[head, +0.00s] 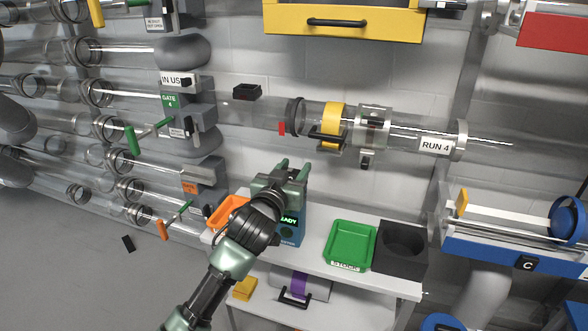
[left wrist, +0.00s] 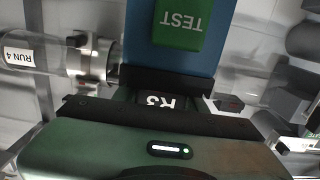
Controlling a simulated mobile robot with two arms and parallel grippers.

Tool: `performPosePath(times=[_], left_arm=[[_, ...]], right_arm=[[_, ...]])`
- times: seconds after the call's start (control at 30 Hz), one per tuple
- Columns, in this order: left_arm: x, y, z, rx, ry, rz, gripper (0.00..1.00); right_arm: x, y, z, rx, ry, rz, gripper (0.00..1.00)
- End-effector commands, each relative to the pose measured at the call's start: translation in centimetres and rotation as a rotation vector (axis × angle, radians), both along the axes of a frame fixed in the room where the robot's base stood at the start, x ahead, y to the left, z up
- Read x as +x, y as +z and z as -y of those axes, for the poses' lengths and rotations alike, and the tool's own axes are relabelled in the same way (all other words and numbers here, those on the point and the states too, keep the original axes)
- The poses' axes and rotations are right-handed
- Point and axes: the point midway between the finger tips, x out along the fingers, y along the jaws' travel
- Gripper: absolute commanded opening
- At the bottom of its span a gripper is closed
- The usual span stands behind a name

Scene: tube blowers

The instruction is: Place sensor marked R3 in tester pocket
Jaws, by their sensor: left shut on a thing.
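My left gripper (head: 293,168) is at the tester, a blue box (head: 294,232) with a lit screen ending in "ADY", on the white bench. In the left wrist view the gripper is shut on the dark sensor marked R3 (left wrist: 160,100), whose white label shows upside down between the jaws. The blue tester (left wrist: 139,40) with its green TEST button (left wrist: 180,23) lies just beyond the jaws in that view. The tester pocket is hidden, so I cannot tell whether the sensor touches it. The sensor is hidden in the head view. My right gripper is not in view.
On the bench stand an orange tray (head: 225,212), a green STOCK tray (head: 350,246) and a dark block with a round hole (head: 401,245). The clear RUN 4 tube (head: 400,133) crosses the wall behind. A yellow drawer (head: 343,22) hangs above.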

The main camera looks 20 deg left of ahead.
Motion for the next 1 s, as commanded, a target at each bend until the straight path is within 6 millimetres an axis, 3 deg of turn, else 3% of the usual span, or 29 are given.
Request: performPosePath(times=[0.03,0.1,0.47,0.57,0.7,1.0], left_arm=[[0.0,-0.1,0.0,0.0,0.0,-0.001,0.5],[0.0,-0.1,0.0,0.0,0.0,-0.001,0.63],[-0.1,0.2,0.0,0.001,0.001,-0.001,0.63],[-1.3,0.2,0.0,-0.001,0.0,-0.002,0.63],[-4.0,0.3,-0.2,-0.002,0.0,-0.003,0.63],[-10.0,0.7,-0.4,-0.001,0.001,-0.002,0.63]], right_arm=[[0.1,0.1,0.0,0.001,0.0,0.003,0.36],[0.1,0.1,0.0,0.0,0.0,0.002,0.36],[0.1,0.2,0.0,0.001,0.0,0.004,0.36],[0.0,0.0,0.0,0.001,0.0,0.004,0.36],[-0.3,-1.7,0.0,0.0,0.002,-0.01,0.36],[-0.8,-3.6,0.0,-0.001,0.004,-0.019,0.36]])
